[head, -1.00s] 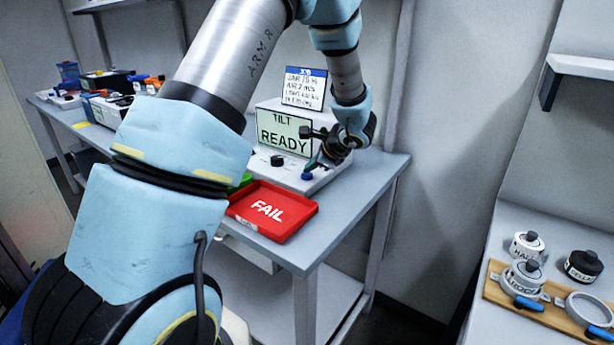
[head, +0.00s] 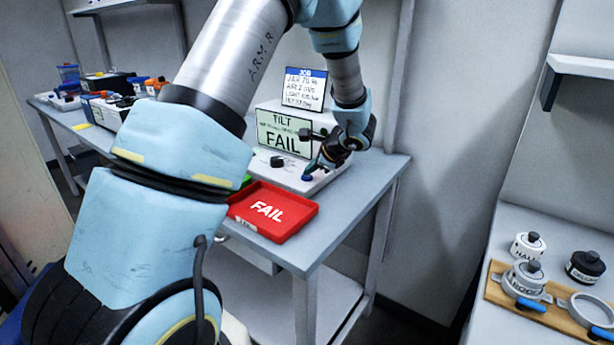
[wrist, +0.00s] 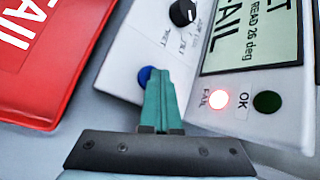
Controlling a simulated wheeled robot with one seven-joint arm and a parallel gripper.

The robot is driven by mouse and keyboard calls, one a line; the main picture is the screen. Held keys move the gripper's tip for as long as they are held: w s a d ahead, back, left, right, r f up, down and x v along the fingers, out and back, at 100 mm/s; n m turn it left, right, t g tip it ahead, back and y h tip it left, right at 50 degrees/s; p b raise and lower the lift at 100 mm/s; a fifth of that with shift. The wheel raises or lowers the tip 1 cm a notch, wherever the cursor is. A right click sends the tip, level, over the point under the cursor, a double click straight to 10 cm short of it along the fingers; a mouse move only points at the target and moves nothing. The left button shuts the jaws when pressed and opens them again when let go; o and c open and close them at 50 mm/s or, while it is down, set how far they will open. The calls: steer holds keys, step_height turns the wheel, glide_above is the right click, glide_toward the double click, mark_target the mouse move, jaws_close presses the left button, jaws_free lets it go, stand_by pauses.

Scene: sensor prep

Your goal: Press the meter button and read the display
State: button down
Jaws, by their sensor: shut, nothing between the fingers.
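The meter (head: 285,132) stands on the grey table, and its display reads "TILT" and "FAIL" in the head view. In the wrist view the display (wrist: 250,35) shows "READ 26 deg" and part of "FAIL". The FAIL lamp (wrist: 218,99) glows red and the OK lamp (wrist: 267,102) is dark. My gripper (wrist: 160,75) is shut and empty, with its teal fingertips at the blue button (wrist: 144,76), partly covering it. I cannot tell whether the button is pressed down. In the head view the button (head: 307,178) lies just below my gripper (head: 312,170).
A red FAIL tray (head: 240,208) sits in front of the meter, with a bit of green (head: 246,181) behind it. A black knob (wrist: 182,12) is near the button. A JOB card (head: 305,88) stands behind the meter. Labelled canisters (head: 583,266) stand on the right-hand bench.

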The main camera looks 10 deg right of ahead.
mark_target(310, 178)
steer(key=shift+r+p, duration=0.35)
steer(key=shift+r, duration=0.45)
steer(key=shift+r+p, duration=1.6)
steer(key=shift+r, duration=1)
steer(key=shift+f, duration=0.1)
steer(key=s+a+r+n+g+h, duration=0.1)
steer(key=s+a+n+g+h, duration=0.3)
steer(key=s+a+n, duration=1.7)
steer(key=g, duration=0.2)
steer(key=shift+s+a+r+g, duration=0.15)
steer(key=shift+a+r+g, duration=0.2)
steer(key=shift+r+g, duration=0.05)
